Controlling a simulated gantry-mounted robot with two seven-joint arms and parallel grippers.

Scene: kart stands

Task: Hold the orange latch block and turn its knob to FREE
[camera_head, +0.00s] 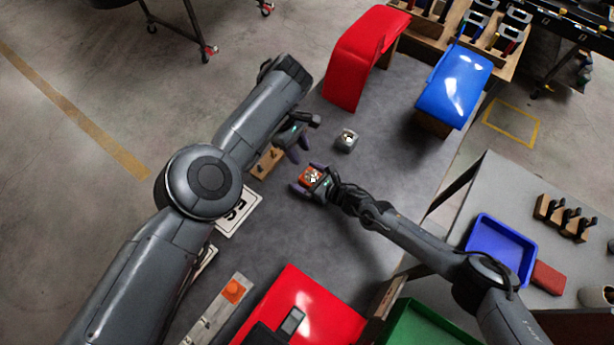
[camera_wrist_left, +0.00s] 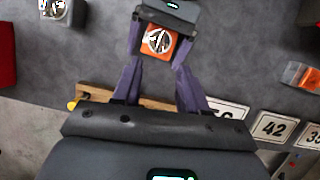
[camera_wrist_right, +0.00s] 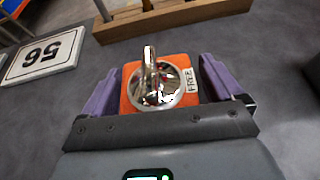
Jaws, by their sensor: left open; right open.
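The orange latch block (camera_head: 308,174) sits on the grey table with its silver knob facing up. My right gripper (camera_head: 306,184) is open around it, one purple finger on each side; contact cannot be told. In the right wrist view the block (camera_wrist_right: 183,68) shows a round knob (camera_wrist_right: 152,85) with its grip bar upright in the picture, and a FREE label (camera_wrist_right: 191,80) to the right of the knob. My left gripper (camera_head: 299,149) is open and empty near the block. In the left wrist view the block (camera_wrist_left: 157,40) lies just beyond the left fingertips.
A grey block with a knob (camera_head: 347,140) stands close by. A wooden peg rack (camera_head: 265,164) lies beside my left gripper, and a number plate (camera_head: 240,212) lies below it. Red (camera_head: 363,55) and blue (camera_head: 456,87) panels stand at the back. Table right of the blocks is clear.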

